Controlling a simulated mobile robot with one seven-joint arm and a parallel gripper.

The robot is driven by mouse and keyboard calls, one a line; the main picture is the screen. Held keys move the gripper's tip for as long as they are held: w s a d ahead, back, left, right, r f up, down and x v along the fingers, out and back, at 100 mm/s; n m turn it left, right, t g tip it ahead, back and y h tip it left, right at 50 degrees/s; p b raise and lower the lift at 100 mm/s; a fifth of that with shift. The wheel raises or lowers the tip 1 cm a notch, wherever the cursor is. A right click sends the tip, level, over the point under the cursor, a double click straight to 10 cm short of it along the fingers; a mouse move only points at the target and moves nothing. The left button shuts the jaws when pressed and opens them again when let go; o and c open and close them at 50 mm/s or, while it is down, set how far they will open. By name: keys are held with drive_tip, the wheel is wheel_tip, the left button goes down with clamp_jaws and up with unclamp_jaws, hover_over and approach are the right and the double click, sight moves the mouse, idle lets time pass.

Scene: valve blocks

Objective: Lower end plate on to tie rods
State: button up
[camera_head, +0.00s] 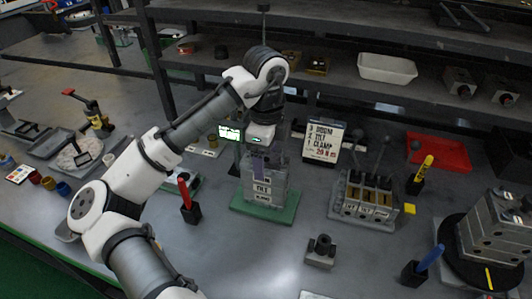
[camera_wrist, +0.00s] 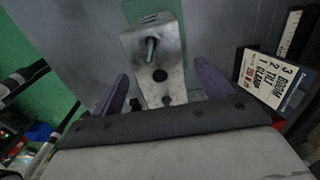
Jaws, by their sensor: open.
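My gripper (camera_head: 260,158) is directly above the stack, pointing down. In the wrist view its purple fingers (camera_wrist: 162,76) stand apart on either side of a grey metal piece (camera_wrist: 176,60), with gaps visible. This looks like the end plate at the top of the stack. A tie rod end (camera_wrist: 150,48) sticks up through it, with a dark hole and another stud end (camera_wrist: 167,100) nearer me. How fully the plate is seated cannot be told.
A sign board (camera_head: 324,141) stands just right of the stack. A block set with levers (camera_head: 365,198) and a round turntable (camera_head: 450,262) with grey blocks are farther right. A red pen holder (camera_head: 191,212) stands left. Shelving runs behind.

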sight(266, 159)
wheel_tip(266, 159, up, 14)
idle(0.6)
drive_tip(key=shift+f, duration=0.1)
